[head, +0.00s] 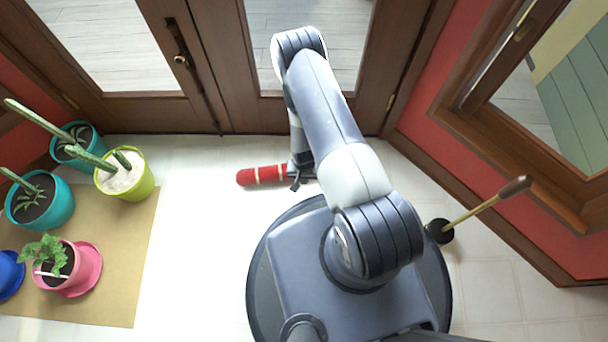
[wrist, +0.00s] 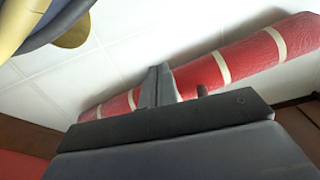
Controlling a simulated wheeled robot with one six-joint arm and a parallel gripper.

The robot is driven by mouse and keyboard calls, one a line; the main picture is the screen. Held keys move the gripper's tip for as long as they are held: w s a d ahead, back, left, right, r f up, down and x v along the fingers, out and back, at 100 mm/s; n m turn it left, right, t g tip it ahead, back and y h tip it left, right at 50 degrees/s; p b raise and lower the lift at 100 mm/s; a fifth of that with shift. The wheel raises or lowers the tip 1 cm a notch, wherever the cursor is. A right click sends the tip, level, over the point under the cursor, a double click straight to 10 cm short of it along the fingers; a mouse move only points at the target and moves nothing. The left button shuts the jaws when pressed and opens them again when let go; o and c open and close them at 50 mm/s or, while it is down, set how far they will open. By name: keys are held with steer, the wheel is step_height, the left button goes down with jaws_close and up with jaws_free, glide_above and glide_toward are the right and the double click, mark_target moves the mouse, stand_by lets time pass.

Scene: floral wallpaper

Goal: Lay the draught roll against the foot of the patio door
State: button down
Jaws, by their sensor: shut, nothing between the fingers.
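The draught roll (head: 262,175) is a red cylinder with pale bands. It lies on the pale floor, apart from the foot of the brown wooden patio door (head: 280,117), with a strip of floor between. My arm hides its right part in the head view. In the wrist view the roll (wrist: 240,58) runs from upper right to lower left behind my fingers. My gripper (head: 298,182) is low at the roll in the head view. In the wrist view my gripper (wrist: 160,75) is shut and empty, close to the roll; I cannot tell whether it touches.
Several potted plants, one in a lime pot (head: 128,185), stand at left on and around a tan mat (head: 130,265). A plunger-like tool (head: 440,231) with a wooden handle stands right of my base. A red wall (head: 420,110) with a window closes the right side. Floor left of the roll is clear.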

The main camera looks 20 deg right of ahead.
step_height(320, 180, down, 6)
steer(key=shift+f+b, duration=0.25)
steer(key=shift+b, duration=0.8)
steer(key=w, duration=0.2)
steer(key=w+d+b, duration=0.1)
steer(key=shift+f, duration=0.25)
steer(key=shift+w+d+r, duration=0.15)
steer(key=shift+w+d, duration=0.05)
steer(key=shift+w, duration=0.2)
